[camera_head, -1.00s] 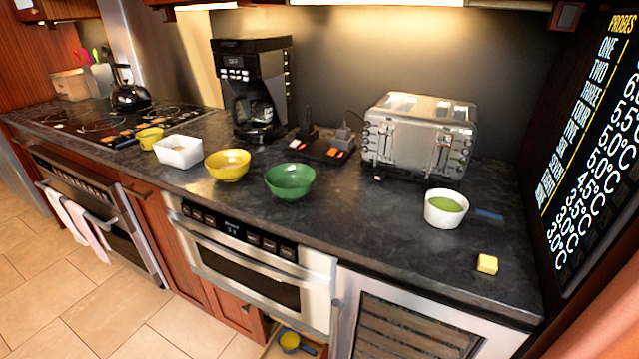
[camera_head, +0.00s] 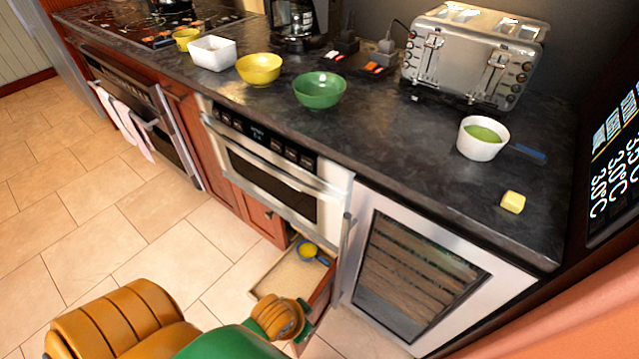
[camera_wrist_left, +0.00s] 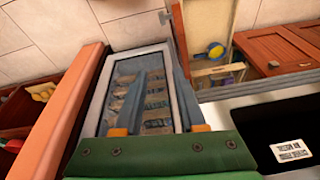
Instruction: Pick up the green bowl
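The green bowl (camera_head: 319,91) stands upright on the dark countertop, near its front edge, above the built-in microwave. In the head view my left arm shows at the bottom, low in front of the cabinets and well away from the bowl; its gripper is not visible there. In the left wrist view my left gripper (camera_wrist_left: 159,73) has its two fingers apart with nothing held between them. The wine cooler's glass door shows behind the fingers. The green bowl is not in the left wrist view. My right gripper is in neither view.
A yellow bowl (camera_head: 258,69) and white dish (camera_head: 213,53) stand left of the green bowl. A toaster (camera_head: 470,55), white cup (camera_head: 482,140) and yellow block (camera_head: 513,202) are to its right. An open drawer (camera_head: 322,290) juts out below the microwave (camera_head: 270,180).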

